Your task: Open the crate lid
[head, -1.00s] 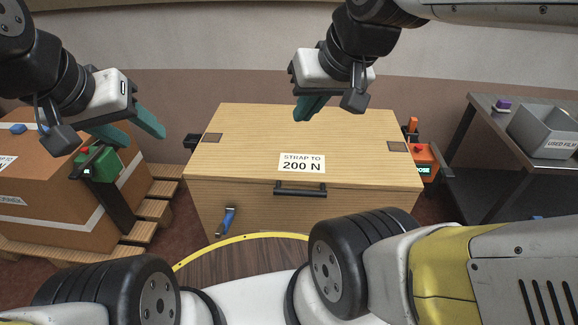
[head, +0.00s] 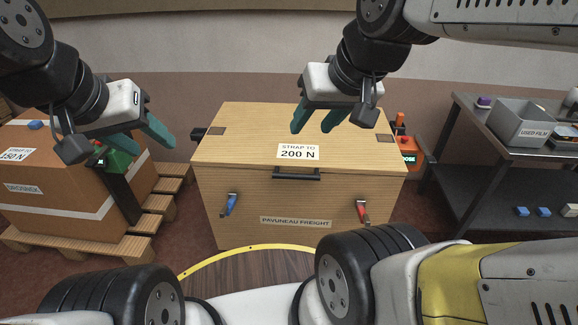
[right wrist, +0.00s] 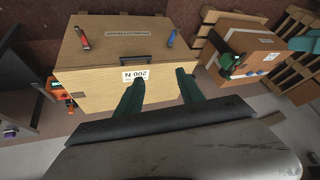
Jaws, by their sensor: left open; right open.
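The wooden crate (head: 290,208) stands in the middle of the head view, its lid (head: 250,140) lying flat and shut. A black handle (head: 297,175) sits at the lid's front edge, below a "STRAP TO 200 N" label (head: 298,152). A blue-handled latch (head: 229,205) and a red-handled latch (head: 362,212) are on the crate's front face. My right gripper (head: 312,128) is open and empty above the lid; in the right wrist view its fingers (right wrist: 160,88) appear in front of the lid and label. My left gripper (head: 150,142) is open and empty, left of the crate.
A strapped brown carton (head: 60,205) on a pallet (head: 150,222) is at left, with a green device (head: 115,160) on it. An orange device (head: 408,150) is at the crate's right side. A grey table (head: 465,125) holding a grey bin (head: 525,122) stands further right.

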